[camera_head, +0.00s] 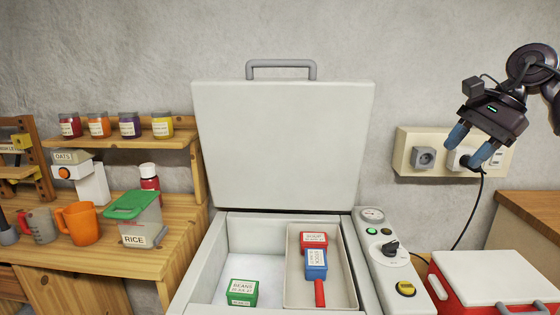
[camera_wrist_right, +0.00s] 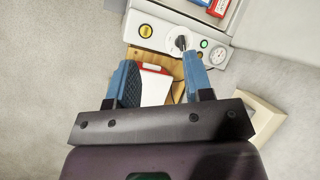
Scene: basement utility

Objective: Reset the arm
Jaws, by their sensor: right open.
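My right gripper (camera_head: 469,147) is raised at the upper right in the head view, in front of the grey wall. Its two blue fingers are apart and nothing is between them. In the right wrist view the gripper (camera_wrist_right: 157,82) also shows open and empty, with the control panel and the red and white cooler seen beyond it. My left gripper is in neither view.
The chest freezer (camera_head: 215,262) stands open, its lid (camera_head: 283,145) upright. Inside are a green box (camera_head: 242,292) and red and blue boxes (camera_head: 316,258) in a basket. A wall socket panel (camera_head: 403,150) is behind my right gripper. A cooler (camera_head: 495,275) stands lower right. Shelves are left.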

